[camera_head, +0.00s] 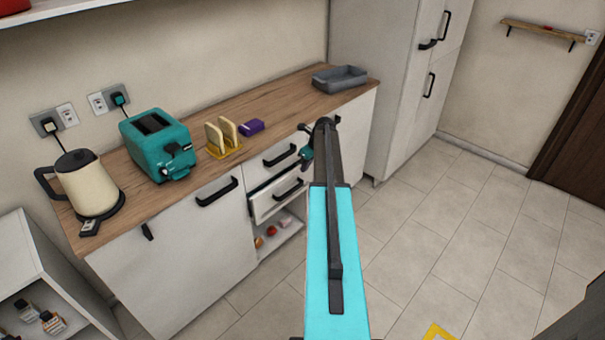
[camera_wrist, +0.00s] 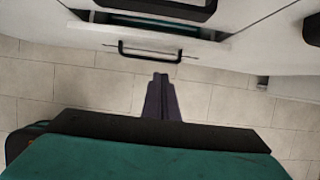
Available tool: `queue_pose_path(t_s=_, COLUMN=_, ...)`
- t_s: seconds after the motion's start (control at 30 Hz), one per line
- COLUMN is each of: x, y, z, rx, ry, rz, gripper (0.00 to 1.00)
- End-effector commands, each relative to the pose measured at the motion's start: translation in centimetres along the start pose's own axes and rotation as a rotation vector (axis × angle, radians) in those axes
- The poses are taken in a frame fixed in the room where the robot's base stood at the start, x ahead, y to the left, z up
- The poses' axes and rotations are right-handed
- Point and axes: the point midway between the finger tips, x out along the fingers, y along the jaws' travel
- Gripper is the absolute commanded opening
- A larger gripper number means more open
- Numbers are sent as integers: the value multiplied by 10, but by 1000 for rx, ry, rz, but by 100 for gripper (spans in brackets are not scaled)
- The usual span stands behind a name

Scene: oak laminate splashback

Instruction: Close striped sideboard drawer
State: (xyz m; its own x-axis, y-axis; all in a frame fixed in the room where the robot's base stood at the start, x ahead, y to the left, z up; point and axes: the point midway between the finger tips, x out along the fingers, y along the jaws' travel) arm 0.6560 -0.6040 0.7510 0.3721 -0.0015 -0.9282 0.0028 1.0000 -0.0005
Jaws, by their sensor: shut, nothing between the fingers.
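The sideboard (camera_head: 165,265) has white fronts, black handles and a wood top; I cannot make out stripes. Its lower drawer (camera_head: 268,204) stands partly open below a drawer that looks shut (camera_head: 270,168). In the wrist view the open drawer's front (camera_wrist: 215,52) and its black bar handle (camera_wrist: 145,54) lie near the top, with a dark gap behind the front. My gripper (camera_wrist: 161,78) is shut and empty, in front of the handle and apart from it. In the head view my gripper (camera_head: 306,160) is small and partly hidden by my arm.
An open shelf niche (camera_head: 285,238) with small items lies below the drawer. On the top stand a kettle (camera_head: 88,185), a teal toaster (camera_head: 158,145), a toast rack (camera_head: 223,140), a purple box (camera_head: 251,127) and a grey tray (camera_head: 340,78).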

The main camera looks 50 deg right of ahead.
Motion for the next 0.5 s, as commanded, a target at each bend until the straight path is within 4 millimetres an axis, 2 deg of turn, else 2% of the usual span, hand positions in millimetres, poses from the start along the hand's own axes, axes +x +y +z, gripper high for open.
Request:
queue_pose_path(t_s=0.2, x=-11, y=0, z=0, rx=0, ry=1, rz=1, gripper=0)
queue_pose_path(t_s=0.47, x=-11, y=1, z=0, rx=-1, ry=1, rz=1, gripper=0)
queue_pose_path(t_s=0.5, x=-11, y=1, z=0, rx=-1, ry=1, rz=1, gripper=3)
